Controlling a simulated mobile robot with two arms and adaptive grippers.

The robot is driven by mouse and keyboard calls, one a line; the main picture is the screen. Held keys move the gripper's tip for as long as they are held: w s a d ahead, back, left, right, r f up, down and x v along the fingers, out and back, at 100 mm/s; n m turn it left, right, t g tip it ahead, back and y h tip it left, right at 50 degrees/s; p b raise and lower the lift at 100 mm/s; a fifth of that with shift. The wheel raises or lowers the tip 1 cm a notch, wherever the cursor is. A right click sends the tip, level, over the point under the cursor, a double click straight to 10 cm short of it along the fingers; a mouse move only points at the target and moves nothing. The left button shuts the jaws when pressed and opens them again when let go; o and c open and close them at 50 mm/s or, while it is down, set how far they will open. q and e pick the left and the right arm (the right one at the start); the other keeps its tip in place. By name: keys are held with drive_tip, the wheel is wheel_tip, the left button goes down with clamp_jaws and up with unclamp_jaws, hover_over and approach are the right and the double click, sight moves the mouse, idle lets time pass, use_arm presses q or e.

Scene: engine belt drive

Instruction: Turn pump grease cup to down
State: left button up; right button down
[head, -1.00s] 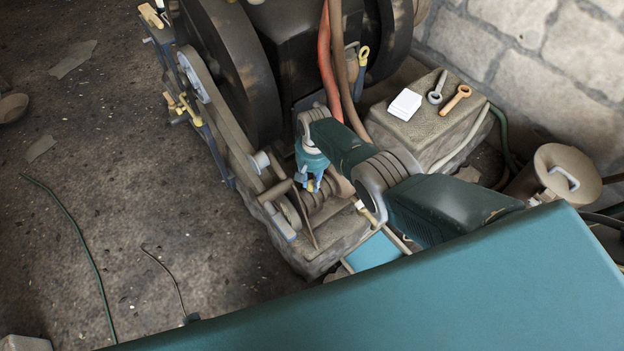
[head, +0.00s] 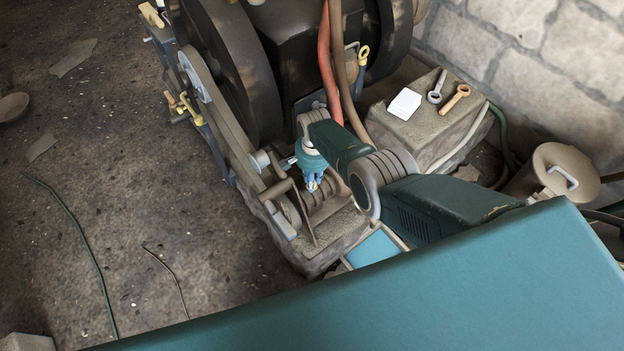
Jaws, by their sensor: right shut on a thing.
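My right gripper (head: 313,183) is over the small pump at the foot of the engine, with its blue fingers pointing down. The ribbed pump body (head: 322,208) shows just below the fingers. My left gripper is not in view.
A belt (head: 225,125) runs along the engine's left side, beside the dark flywheel (head: 235,70). A red hose (head: 325,65) hangs close behind my wrist. A stone block (head: 425,130) with a white box and tools stands right.

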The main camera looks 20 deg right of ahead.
drive_tip(key=shift+w+r, duration=0.1)
drive_tip(key=shift+w, duration=0.05)
idle(0.3)
drive_tip(key=c, duration=1.7)
unclamp_jaws()
drive_tip(key=shift+c, duration=0.2)
drive_tip(key=shift+o, duration=1.1)
wheel_tip(320, 180, up, 12)
drive_tip(key=shift+s+d, duration=0.15)
drive_tip(key=shift+s, duration=0.1)
